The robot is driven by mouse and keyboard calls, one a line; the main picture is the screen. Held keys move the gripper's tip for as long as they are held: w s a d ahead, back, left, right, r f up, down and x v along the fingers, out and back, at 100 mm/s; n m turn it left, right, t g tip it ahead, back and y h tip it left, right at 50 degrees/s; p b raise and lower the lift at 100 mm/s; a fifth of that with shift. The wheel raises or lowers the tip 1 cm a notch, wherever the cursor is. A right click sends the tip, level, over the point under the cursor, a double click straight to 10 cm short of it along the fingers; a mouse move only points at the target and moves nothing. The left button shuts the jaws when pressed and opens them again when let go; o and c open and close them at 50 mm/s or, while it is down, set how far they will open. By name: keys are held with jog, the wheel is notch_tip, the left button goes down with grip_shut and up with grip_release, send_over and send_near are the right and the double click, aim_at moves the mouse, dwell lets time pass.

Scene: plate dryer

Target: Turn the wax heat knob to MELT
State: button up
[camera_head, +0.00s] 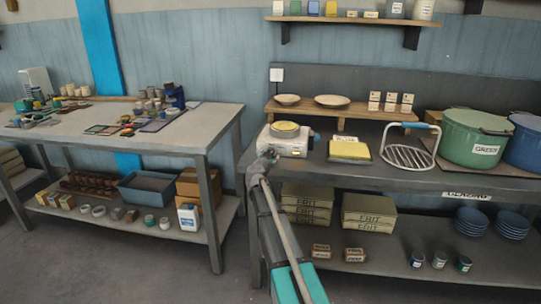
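A white appliance (287,147) with a round yellow top (285,128) stands at the left end of the right-hand bench (420,180). It may be the wax heater. I cannot make out a heat knob or a MELT mark on it at this size. My gripper (267,154) is at the front left of the appliance, over the bench's left corner, and covers part of that area. I cannot tell whether it touches the appliance. The fingers are too small to tell open from shut, and I see nothing held in them.
A yellow block on a tray (349,150), a wire rack (409,156), a green pot (475,140) and a blue pot (525,143) stand to the right. A low wooden riser (345,112) with dishes is behind. A cluttered table (190,127) is left, across a gap.

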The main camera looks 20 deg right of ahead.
jog(key=v, duration=0.6)
jog(key=shift+s+a, duration=0.15)
jog(key=shift+s, duration=0.15)
jog(key=shift+f, duration=0.1)
jog(key=s+a+n, duration=0.1)
jog(key=n, duration=0.1)
jog(key=s+n, duration=0.2)
jog(key=n, duration=0.1)
jog(key=s+a+n+t, duration=0.1)
jog(key=n, duration=0.1)
jog(key=shift+s+a+y+b, duration=0.3)
jog(key=shift+s+y+b, duration=0.05)
jog(key=shift+s+y, duration=0.05)
jog(key=x, duration=1.3)
jog(key=shift+w+d, duration=0.25)
jog(key=shift+w, duration=0.1)
